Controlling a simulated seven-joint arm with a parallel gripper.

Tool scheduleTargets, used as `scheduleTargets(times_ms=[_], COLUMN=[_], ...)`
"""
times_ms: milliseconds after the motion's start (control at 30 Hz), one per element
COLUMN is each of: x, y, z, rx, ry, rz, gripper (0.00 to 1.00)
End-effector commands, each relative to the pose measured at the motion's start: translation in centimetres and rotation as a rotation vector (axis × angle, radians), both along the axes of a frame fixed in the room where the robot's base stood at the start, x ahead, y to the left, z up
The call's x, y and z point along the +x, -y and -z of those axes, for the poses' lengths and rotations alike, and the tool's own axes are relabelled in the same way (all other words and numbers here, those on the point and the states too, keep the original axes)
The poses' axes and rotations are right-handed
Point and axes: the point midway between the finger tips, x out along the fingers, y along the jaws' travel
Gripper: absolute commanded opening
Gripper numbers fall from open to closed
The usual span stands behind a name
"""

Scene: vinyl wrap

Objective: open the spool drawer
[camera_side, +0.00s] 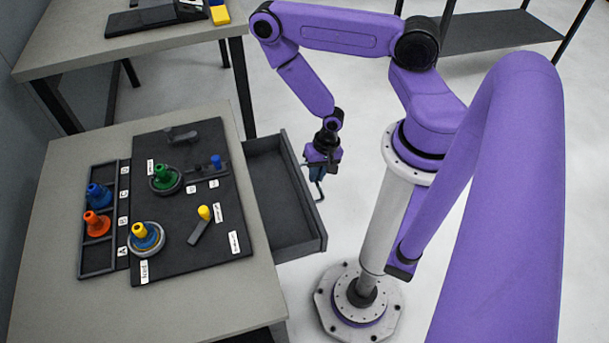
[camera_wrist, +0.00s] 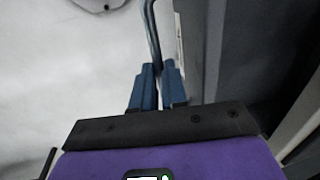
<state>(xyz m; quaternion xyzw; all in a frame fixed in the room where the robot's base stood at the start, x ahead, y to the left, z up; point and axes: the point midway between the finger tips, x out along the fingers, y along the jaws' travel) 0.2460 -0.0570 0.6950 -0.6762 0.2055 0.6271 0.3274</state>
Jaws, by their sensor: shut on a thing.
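The spool drawer (camera_side: 308,212) sticks out from the right side of the grey work table, and its dark inside shows, with no spool seen in it. Its bar handle (camera_side: 320,192) is on the outer front face. My gripper (camera_side: 317,174) is at this handle, just outside the drawer front. In the wrist view the blue fingers of my gripper (camera_wrist: 159,82) are closed around the thin metal handle (camera_wrist: 151,28). The drawer front (camera_wrist: 190,45) runs along the right of the fingers. The fingertips partly hide the handle.
A black board (camera_side: 200,235) on the table carries a green spool (camera_side: 163,176), a blue-and-yellow spool (camera_side: 146,236) and a yellow-knobbed lever (camera_side: 204,213). A rack (camera_side: 98,262) at left holds blue and orange spools. Open floor lies beyond the drawer.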

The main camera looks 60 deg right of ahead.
Motion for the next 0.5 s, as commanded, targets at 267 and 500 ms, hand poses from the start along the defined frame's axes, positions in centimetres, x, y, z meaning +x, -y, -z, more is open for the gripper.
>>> scheduleTargets(times_ms=[267, 500], x=[0.16, 0.12], y=[0.00, -0.04], z=[0.05, 0.02], rx=[-0.001, -0.001], ry=[0.004, 0.002], rz=[0.003, 0.001], gripper=[0.25, 0.38])
